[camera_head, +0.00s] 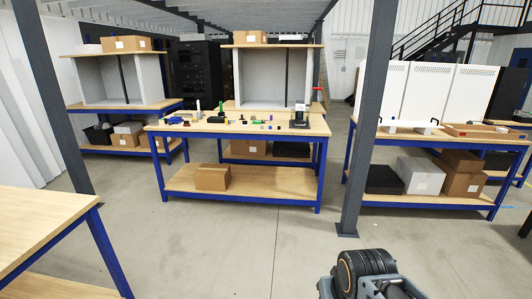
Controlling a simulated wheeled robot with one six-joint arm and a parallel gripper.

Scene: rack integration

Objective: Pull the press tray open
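A small dark bench press (300,117) with a light upper part stands near the right end of the middle workbench (243,125). It is far off and small; I cannot make out a tray on it or whether any such tray is open or shut. A part of my own arm, dark and ribbed, shows at the bottom edge right of centre, well in front of that bench. My gripper's fingers do not show.
Small coloured parts lie along the middle bench. A dark post (369,120) stands between it and the right bench (440,137). Another post (55,95) and a wooden table (40,225) are at left. The floor (230,250) ahead is clear.

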